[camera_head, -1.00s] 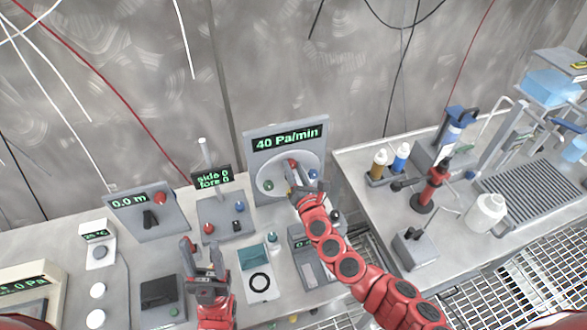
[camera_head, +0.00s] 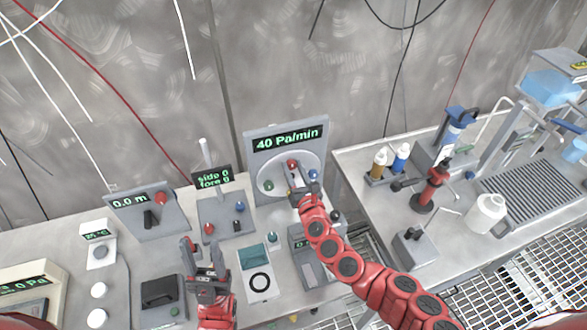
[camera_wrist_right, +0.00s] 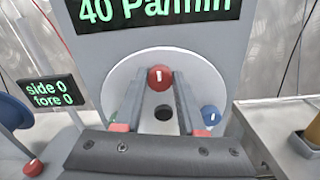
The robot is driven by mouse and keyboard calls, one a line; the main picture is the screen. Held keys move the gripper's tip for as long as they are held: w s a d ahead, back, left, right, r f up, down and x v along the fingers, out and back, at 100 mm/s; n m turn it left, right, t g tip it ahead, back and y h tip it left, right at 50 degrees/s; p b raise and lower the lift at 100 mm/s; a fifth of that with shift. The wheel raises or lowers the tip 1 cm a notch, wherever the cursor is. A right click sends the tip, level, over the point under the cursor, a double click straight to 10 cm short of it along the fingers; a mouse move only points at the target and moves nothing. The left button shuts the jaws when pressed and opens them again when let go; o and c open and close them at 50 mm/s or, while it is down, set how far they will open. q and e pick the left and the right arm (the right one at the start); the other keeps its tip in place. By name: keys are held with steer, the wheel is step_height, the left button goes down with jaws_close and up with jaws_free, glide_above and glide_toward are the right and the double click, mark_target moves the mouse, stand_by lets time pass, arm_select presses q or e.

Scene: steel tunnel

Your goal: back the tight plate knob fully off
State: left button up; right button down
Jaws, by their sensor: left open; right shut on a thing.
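The plate (camera_head: 264,171) is a pale round disc on a grey upright panel reading "40 Pa/min". It carries a red knob (camera_head: 293,163) at the top, a green knob (camera_head: 268,186) at left and a blue knob (camera_head: 313,174) at right. The pictures do not show which knob is tight. My right gripper (camera_head: 295,170) is shut on the red knob; in the right wrist view the red knob (camera_wrist_right: 161,77) sits between its fingertips, white mark near upright. The green knob is mostly hidden there. My left gripper (camera_head: 206,252) is open and empty, low over the bench.
A "side 0 fore 0" box (camera_head: 222,212) and a "0.0 m" box (camera_head: 148,215) stand left of the panel. A handheld device (camera_head: 258,272) lies in front. The right bench holds bottles (camera_head: 401,157), a red stand (camera_head: 432,188) and a white jug (camera_head: 487,213).

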steer(key=c, duration=0.5)
jaws_free()
steer(key=v, duration=1.7)
steer(key=shift+s+b, duration=0.2)
steer(key=shift+b, duration=0.2)
steer(key=shift+d, duration=0.1)
